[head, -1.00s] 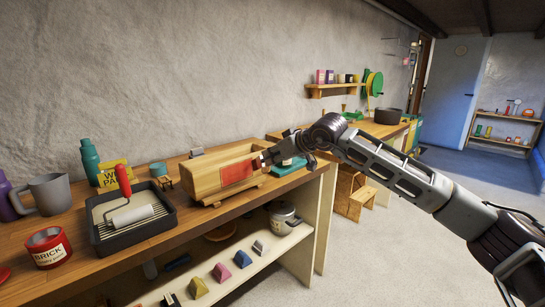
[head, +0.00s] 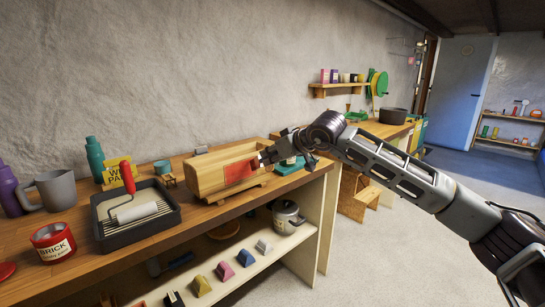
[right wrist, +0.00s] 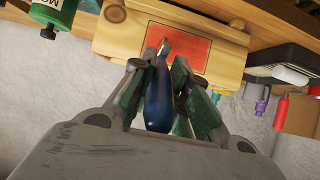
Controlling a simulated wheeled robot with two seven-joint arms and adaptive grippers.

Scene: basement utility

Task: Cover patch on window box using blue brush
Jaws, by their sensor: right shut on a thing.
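The wooden window box (head: 207,178) stands upright on the workbench, with a red patch (head: 238,173) on its front face. In the right wrist view, the box (right wrist: 228,22) shows the patch (right wrist: 192,48) as a broad red rectangle. My right gripper (head: 268,156) is at the right end of the box front, beside the patch. In the right wrist view, my right gripper (right wrist: 160,72) is shut on the blue brush (right wrist: 159,102), gripping its handle. The brush's tip overlaps the patch in that view; I cannot tell if it touches. My left gripper is out of view.
A black paint tray (head: 140,232) with a red-handled roller stands left of the box. A red brick tin (head: 53,243), a grey mug (head: 56,190) and a teal bottle (head: 95,158) are nearby. The shelf below holds coloured blocks (head: 225,270) and a pot (head: 286,217).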

